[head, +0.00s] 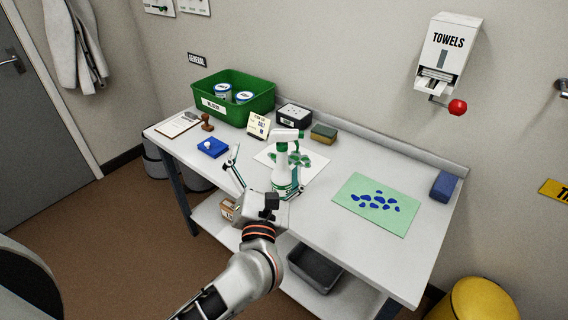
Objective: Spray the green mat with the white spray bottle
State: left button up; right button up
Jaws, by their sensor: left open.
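The white spray bottle (281,180) stands upright on the table, with a green band and a white spray head. The green mat (403,222) lies flat on the right half of the table and has several dark blue blotches on it. My left gripper (267,168) is open, its fingers spread wide, one to the left of the bottle and one at its lower right. I cannot tell whether either finger touches the bottle. The gripper hides part of the bottle's base. My right gripper is not in view.
A white mat (318,168) with green blotches lies behind the bottle. A blue block (445,186), a sponge (324,132), a black box (294,116), a green crate (262,97), a stamp (207,122) and a blue pad (213,147) stand around. The table's front right is clear.

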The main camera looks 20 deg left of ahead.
aim_at(286, 155)
pick_arm(q)
jog(key=w+f+n+g+b, duration=0.1)
jog(key=w, duration=0.2)
jog(key=w+d+f+n+g+h+b, duration=0.1)
jog(key=w+f+n, duration=0.1)
jog(key=w, duration=0.1)
jog(key=w+f+n+g+h+b, duration=0.1)
jog(key=w+f+n+g, duration=0.1)
jog(key=w, duration=0.1)
jog(key=shift+w+d+f, duration=0.25)
jog(key=shift+w+d, duration=0.05)
jog(key=shift+w, duration=0.1)
jog(key=shift+b+x, duration=0.35)
jog(key=shift+x, duration=0.6)
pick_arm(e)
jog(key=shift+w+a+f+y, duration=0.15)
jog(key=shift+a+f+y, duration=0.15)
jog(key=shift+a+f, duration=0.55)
pick_arm(q)
jog(key=shift+r, duration=0.1)
jog(key=shift+c, duration=0.4)
jog(key=c, duration=2.4)
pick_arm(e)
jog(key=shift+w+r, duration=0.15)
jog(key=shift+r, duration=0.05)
